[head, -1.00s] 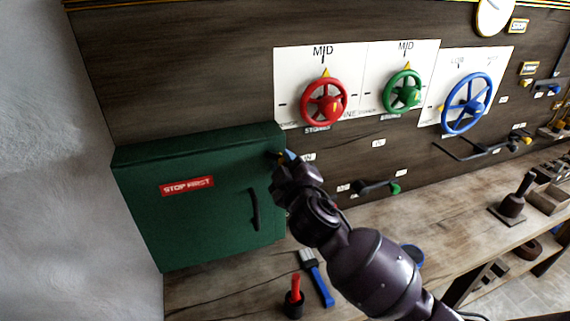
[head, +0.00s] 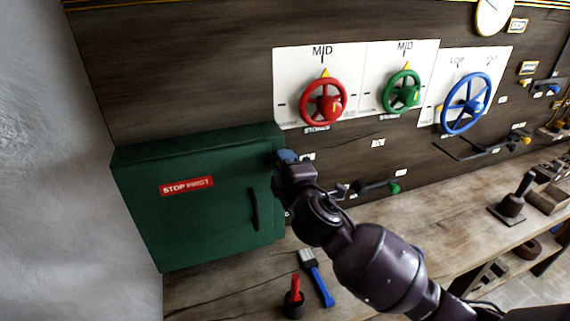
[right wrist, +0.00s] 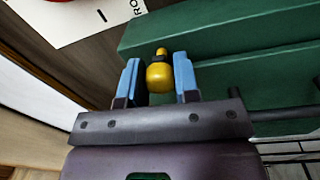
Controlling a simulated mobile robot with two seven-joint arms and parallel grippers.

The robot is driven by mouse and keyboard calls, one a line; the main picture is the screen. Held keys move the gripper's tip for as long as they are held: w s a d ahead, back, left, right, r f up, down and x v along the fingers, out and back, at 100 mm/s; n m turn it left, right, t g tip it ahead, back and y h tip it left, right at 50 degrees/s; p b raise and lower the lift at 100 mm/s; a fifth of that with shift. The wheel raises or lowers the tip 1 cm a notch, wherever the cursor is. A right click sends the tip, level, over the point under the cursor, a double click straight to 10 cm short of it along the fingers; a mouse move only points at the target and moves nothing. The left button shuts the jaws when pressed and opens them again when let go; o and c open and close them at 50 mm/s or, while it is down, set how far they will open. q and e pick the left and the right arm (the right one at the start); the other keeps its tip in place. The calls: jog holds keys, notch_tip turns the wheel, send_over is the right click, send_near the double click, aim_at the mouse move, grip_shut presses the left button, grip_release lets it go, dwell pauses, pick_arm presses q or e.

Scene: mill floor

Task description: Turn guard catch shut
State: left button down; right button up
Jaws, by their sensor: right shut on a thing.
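The green guard (head: 225,220) is a box-like cover with a red STOP FIRST label and a black bar handle (head: 255,209). It stands closed-looking at the left of the dark board. The guard catch is a yellow knob (right wrist: 160,77) with a dark collar, beside the green guard in the right wrist view. My right gripper (head: 287,157) is at the guard's upper right edge, its blue fingers on both sides of the knob; it also shows in the right wrist view (right wrist: 158,80). In the head view the gripper hides the catch. My left gripper is out of view.
Red (head: 323,102), green (head: 402,92) and blue (head: 466,104) handwheels are on the board to the right. A blue-handled brush (head: 318,278) and a red-handled tool in a dark cup (head: 294,300) are on the wooden bench below my arm.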

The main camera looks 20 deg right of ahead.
dwell(0.3)
jog(key=o, duration=0.9)
jog(key=s+b, duration=0.1)
jog(key=s, duration=1)
jog(key=shift+d+f+b, duration=0.2)
jog(key=shift+f+b, duration=0.1)
jog(key=shift+b, duration=0.1)
jog(key=shift+w, duration=0.1)
jog(key=s+d+f+m+g+h, duration=0.1)
jog(key=s+d+f+m+g, duration=0.4)
jog(key=s+f+m+g, duration=0.5)
jog(key=s+d+f+m+g, duration=0.5)
jog(key=s+f+m, duration=0.2)
jog(key=s+f, duration=0.55)
jog(key=w+f+n+t+b, duration=0.1)
jog(key=w+f+t, duration=0.5)
jog(key=f, duration=0.4)
jog(key=shift+w+f+t, duration=0.15)
jog(key=shift+f+t, duration=0.15)
jog(key=shift+t, duration=0.6)
